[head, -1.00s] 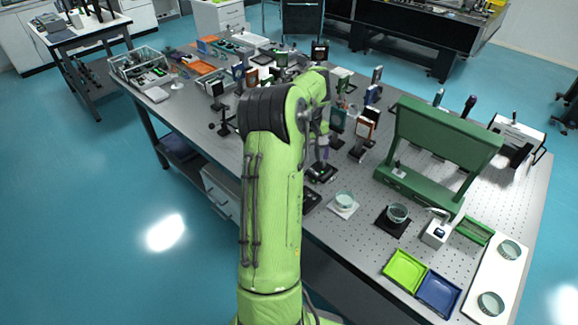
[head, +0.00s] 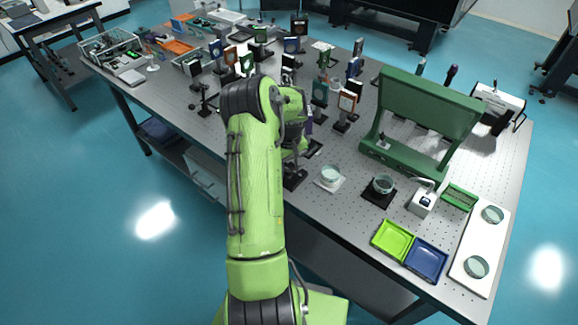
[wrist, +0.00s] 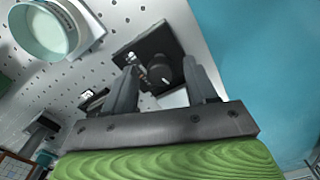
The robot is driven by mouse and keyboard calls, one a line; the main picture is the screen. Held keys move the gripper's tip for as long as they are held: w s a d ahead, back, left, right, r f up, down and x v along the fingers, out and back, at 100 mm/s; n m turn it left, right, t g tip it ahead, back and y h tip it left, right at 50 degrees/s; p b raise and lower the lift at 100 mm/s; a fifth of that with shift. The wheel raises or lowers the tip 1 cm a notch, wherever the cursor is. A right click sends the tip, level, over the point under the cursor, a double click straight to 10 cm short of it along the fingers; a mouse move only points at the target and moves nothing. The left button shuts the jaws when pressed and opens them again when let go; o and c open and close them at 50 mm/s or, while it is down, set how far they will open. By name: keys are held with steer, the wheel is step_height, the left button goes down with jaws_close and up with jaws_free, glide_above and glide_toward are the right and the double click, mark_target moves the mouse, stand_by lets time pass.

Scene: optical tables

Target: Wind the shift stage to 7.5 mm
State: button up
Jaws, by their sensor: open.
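A black stage with a dark round knob (wrist: 168,72) shows in the wrist view, on the perforated table top near its edge. I take it for the shift stage; no scale reading is legible. My gripper (wrist: 160,82) is open, with one finger on each side of the knob in the picture. I cannot tell whether either finger touches it. In the head view, a dark base (head: 294,180) shows beside my arm, which hides my gripper and most of that spot.
A glass dish on a white plate (head: 330,175) stands just right of the stage; it also shows in the wrist view (wrist: 42,30). Further right are a dish on a black plate (head: 382,186), a green frame (head: 425,110) and trays (head: 391,241). Mounted optics crowd the table behind.

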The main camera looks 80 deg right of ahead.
steer(key=c, duration=1.1)
steer(key=shift+o, duration=0.2)
steer(key=m+b, duration=0.1)
steer(key=m, duration=0.3)
steer(key=shift+m, duration=2.6)
steer(key=o, duration=1.1)
steer(key=shift+c, duration=0.2)
